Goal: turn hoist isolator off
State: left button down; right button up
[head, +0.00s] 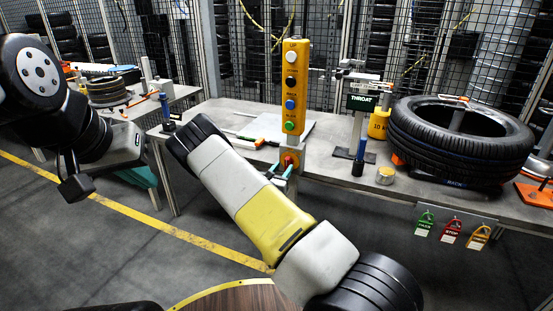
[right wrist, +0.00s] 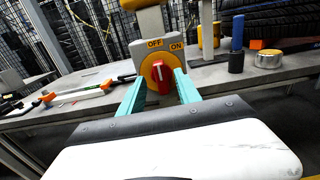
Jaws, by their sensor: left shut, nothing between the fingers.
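The hoist isolator is a red rotary knob (right wrist: 160,78) on a yellow plate, below an OFF label on the left and an ON label on the right. I cannot tell which label the knob points to. My right gripper (right wrist: 159,84) is open, its teal fingers on either side of the knob; contact is unclear. In the head view the isolator (head: 289,160) hangs below the yellow button column (head: 292,90) at the table's front edge, with my right gripper (head: 280,172) in front of it. My left gripper (head: 146,178) is shut and empty at the left, clear of the isolator.
A tyre (head: 460,140) lies on the right of the grey table (head: 330,180). A THROAT sign stand (head: 361,105) and a small round tin (head: 385,175) stand nearer the isolator. Tagged padlocks (head: 451,230) hang from the front edge. Wire mesh stands behind.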

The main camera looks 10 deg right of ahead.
jog(key=v, duration=0.3)
jog(key=shift+s+a, duration=0.15)
jog(key=shift+s, duration=0.1)
jog(key=s+d+r+m+g, duration=0.6)
jog(key=s+r+m+g, duration=0.1)
jog(key=s+m, duration=0.2)
jog(key=s+d+r+m+g, duration=0.6)
jog(key=s+r+m, duration=0.1)
jog(key=s+m, duration=0.2)
jog(key=s+a+r+m+t+y, duration=0.2)
jog(key=s+a+r+m+y, duration=0.3)
jog(key=s, duration=0.5)
jog(key=s+a+r+m+t+y, duration=0.2)
jog(key=s+a+r+m+y, duration=0.3)
jog(key=s+a+r, duration=0.5)
jog(key=shift+a+r+m+y, duration=0.15)
jog(key=shift+r+m+y, duration=0.25)
jog(key=shift+y, duration=0.7)
jog(key=shift+c, duration=0.4)
